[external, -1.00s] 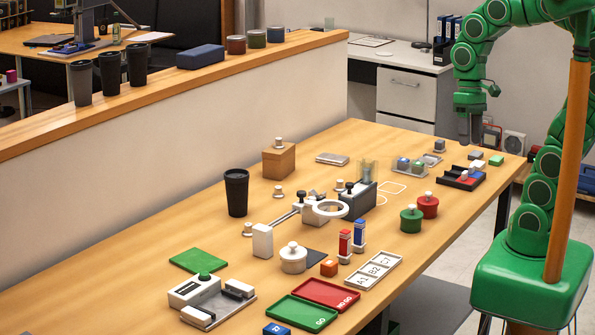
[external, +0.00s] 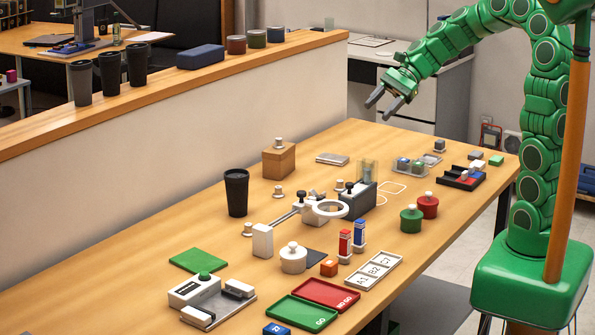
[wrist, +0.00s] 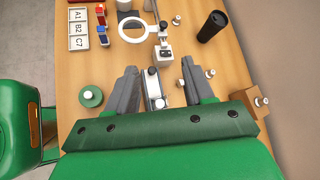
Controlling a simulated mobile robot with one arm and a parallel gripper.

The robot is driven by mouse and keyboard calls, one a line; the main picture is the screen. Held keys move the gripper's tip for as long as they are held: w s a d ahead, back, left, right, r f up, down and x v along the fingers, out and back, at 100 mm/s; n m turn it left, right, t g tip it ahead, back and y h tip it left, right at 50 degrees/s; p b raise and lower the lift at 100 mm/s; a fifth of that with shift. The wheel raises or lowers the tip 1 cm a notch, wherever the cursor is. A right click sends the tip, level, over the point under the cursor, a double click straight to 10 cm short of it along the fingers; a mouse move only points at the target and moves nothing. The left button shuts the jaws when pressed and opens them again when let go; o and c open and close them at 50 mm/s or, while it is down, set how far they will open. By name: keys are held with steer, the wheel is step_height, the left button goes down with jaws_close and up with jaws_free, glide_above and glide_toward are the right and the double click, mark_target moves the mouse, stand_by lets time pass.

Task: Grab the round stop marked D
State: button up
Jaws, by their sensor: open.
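Several small round metal stops with knobs show in the external view. One stop (external: 279,143) sits on a wooden block, one (external: 277,190) lies on the table nearer the middle, and one (external: 247,229) is left of the long rod fixture. I cannot read a D on any of them. In the wrist view, stops appear at right of the fixture (wrist: 210,73), near the cup (wrist: 176,19) and on the block (wrist: 262,101). My gripper (external: 384,102) is open and empty, high above the table's far end. Its two fingers (wrist: 158,72) are spread wide in the wrist view.
A black cup (external: 236,192) stands near the wall side. A clamp fixture with a white ring (external: 326,211) fills the table middle. The wooden block (external: 272,163) stands by the low wall (external: 200,125). Green and red round pots (external: 411,219) stand on the right.

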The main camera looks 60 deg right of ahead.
steer(key=w+d+f+m+t, duration=0.2)
steer(key=w+d+m+t, duration=0.3)
steer(key=w+d+m, duration=0.65)
steer(key=n, duration=0.3)
glide_toward(340, 185)
steer(key=shift+w+d+r+m, duration=0.25)
steer(key=shift+w+r, duration=0.2)
steer(key=shift+w, duration=0.05)
steer(key=shift+a+f, duration=0.1)
steer(key=shift+f, duration=0.25)
steer(key=shift+x, duration=3.85)
jaws_close()
